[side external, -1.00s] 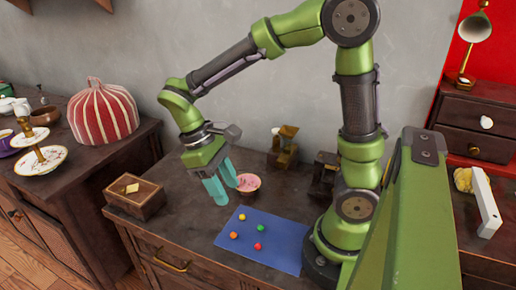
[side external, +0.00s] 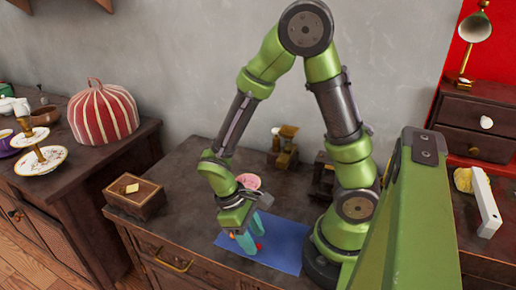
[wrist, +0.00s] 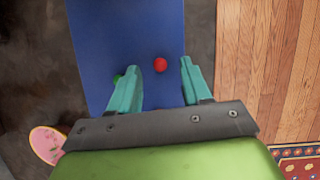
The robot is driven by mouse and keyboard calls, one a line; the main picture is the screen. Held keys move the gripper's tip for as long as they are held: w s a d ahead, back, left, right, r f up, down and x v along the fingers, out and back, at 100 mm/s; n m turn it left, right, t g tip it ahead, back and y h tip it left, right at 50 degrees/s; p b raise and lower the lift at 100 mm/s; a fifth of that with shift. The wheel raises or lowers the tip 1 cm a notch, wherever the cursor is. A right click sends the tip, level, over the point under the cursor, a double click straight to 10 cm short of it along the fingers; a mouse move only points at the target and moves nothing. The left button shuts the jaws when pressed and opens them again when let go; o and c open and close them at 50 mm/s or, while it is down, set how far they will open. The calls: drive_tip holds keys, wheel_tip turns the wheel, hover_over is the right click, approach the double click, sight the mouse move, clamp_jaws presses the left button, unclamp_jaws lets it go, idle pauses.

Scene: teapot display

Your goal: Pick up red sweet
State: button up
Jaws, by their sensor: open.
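The red sweet (wrist: 160,65) lies on the blue mat (wrist: 125,30). In the wrist view it sits between and just beyond my two open fingertips, clear of both. In the side external view the red sweet (side external: 259,246) shows right beside a teal finger of my gripper (side external: 250,247), which points down low over the mat (side external: 285,245). My gripper (wrist: 160,64) is open with nothing between its fingers. A green sweet (wrist: 118,77) is partly hidden behind the left finger. An orange sweet (side external: 233,235) shows at the fingers' left. I cannot see the yellow sweet.
A wooden box (side external: 135,197) stands at the left of the dark cabinet top. A striped red tea cosy (side external: 102,112) is on the left cabinet. The cabinet's front edge is near the mat.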

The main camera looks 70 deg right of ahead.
drive_tip(key=shift+s+f, duration=0.25)
drive_tip(key=shift+f, duration=0.35)
clamp_jaws()
